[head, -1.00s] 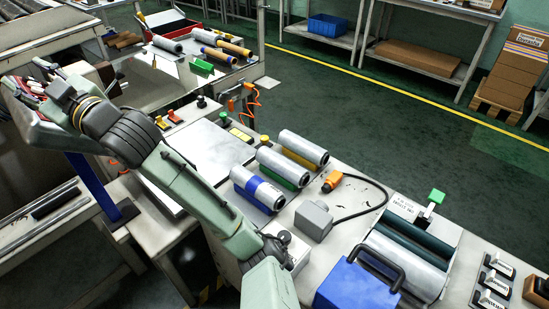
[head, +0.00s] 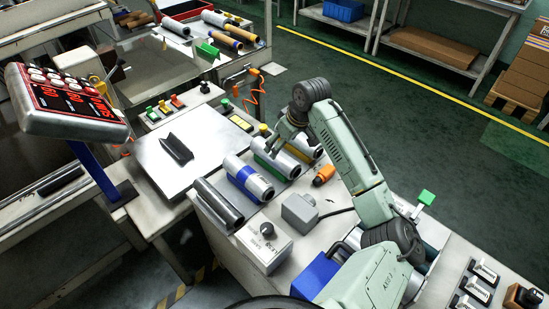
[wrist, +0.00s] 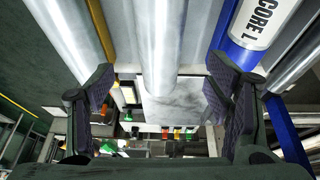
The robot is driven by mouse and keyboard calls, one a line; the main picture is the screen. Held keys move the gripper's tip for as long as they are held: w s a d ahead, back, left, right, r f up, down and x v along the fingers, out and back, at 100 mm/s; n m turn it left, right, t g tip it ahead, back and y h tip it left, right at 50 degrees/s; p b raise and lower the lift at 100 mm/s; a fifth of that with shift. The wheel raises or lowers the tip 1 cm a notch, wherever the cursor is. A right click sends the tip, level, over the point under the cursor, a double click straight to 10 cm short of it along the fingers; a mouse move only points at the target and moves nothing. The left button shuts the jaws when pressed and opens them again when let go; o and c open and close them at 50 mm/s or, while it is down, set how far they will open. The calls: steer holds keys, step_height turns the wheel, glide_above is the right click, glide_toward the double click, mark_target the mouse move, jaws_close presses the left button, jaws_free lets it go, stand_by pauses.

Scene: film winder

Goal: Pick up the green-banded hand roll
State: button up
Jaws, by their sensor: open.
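The green-banded hand roll (head: 274,166) lies on the bench between the blue-banded roll (head: 247,178) and the yellow-banded roll (head: 303,150). My gripper (head: 282,138) is over the rolls and hides part of them in the head view. In the wrist view my open gripper (wrist: 160,92) has one finger on each side of a plain silver roll (wrist: 160,45) in the middle. The blue-banded roll (wrist: 250,28) is on the right, and a yellow edge shows on the left. No green band is visible in the wrist view. I cannot tell whether the fingers touch any roll.
A grey tube (head: 217,204) lies left of the rolls, and a dark angled piece (head: 177,149) sits on a white plate (head: 160,172). A knobbed box (head: 262,246), a grey box (head: 300,210) and an orange plug (head: 324,175) are close in front.

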steer(key=b+x, duration=0.6)
steer(key=x, duration=0.2)
steer(key=shift+w+a+f, duration=0.15)
steer(key=shift+w+f, duration=0.05)
steer(key=shift+f, duration=0.15)
steer(key=shift+r, duration=0.15)
steer(key=shift+c, duration=0.4)
steer(key=c, duration=1.4)
step_height(320, 180, up, 10)
steer(key=shift+b, duration=0.85)
